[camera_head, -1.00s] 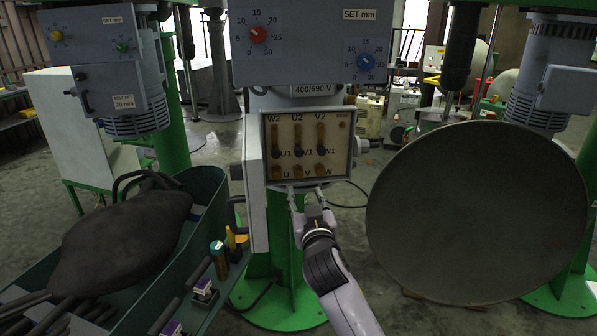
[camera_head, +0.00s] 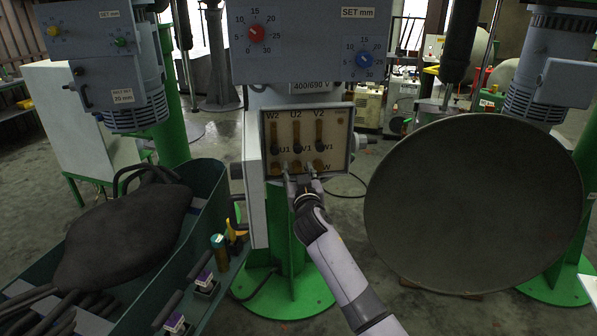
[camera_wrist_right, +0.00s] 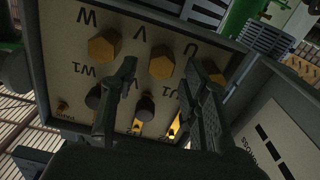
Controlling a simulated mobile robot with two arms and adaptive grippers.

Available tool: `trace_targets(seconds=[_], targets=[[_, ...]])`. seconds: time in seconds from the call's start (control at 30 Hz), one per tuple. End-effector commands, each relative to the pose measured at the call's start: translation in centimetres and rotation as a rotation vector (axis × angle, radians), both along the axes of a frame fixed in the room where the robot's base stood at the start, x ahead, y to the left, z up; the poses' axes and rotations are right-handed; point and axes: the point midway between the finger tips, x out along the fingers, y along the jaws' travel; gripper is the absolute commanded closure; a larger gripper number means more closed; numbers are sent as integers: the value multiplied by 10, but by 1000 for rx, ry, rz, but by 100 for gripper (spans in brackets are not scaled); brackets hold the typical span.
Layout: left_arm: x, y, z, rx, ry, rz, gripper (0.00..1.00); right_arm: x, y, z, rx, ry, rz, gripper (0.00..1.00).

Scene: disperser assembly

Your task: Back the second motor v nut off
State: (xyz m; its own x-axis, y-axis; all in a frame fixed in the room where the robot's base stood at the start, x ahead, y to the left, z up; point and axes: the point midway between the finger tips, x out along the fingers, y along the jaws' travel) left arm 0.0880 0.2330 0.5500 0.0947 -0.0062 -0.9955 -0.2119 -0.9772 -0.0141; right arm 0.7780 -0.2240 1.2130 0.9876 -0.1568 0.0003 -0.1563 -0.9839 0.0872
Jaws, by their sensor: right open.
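The motor terminal box (camera_head: 352,150) faces me in the middle of the head view, with a pale board marked U, V, W along its bottom row. My right gripper (camera_head: 301,174) reaches up to that row from below. In the right wrist view, which shows the board upside down, the brass hex V nut (camera_wrist_right: 162,65) lies between the two open fingers of the right gripper (camera_wrist_right: 164,75), with a gap on both sides. The W nut (camera_wrist_right: 104,46) is left of the fingers. The U nut (camera_wrist_right: 211,74) is partly hidden behind the right finger. My left gripper is out of view.
A large grey disc (camera_head: 475,205) stands close on the right of my arm. A green bin (camera_head: 212,190) with a dark sack (camera_head: 125,235) is at the left. Dark posts (camera_wrist_right: 145,107) stand near the fingers on the board.

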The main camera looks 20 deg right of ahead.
Motion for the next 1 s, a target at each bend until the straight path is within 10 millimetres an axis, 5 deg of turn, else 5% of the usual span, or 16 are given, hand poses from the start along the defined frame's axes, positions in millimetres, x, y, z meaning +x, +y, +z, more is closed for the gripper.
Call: trace_targets(seconds=[0.67,1.0], targets=[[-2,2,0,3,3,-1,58,0,0,0,-1,0,0,100],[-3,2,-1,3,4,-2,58,0,0,0,-26,4,0,100]])
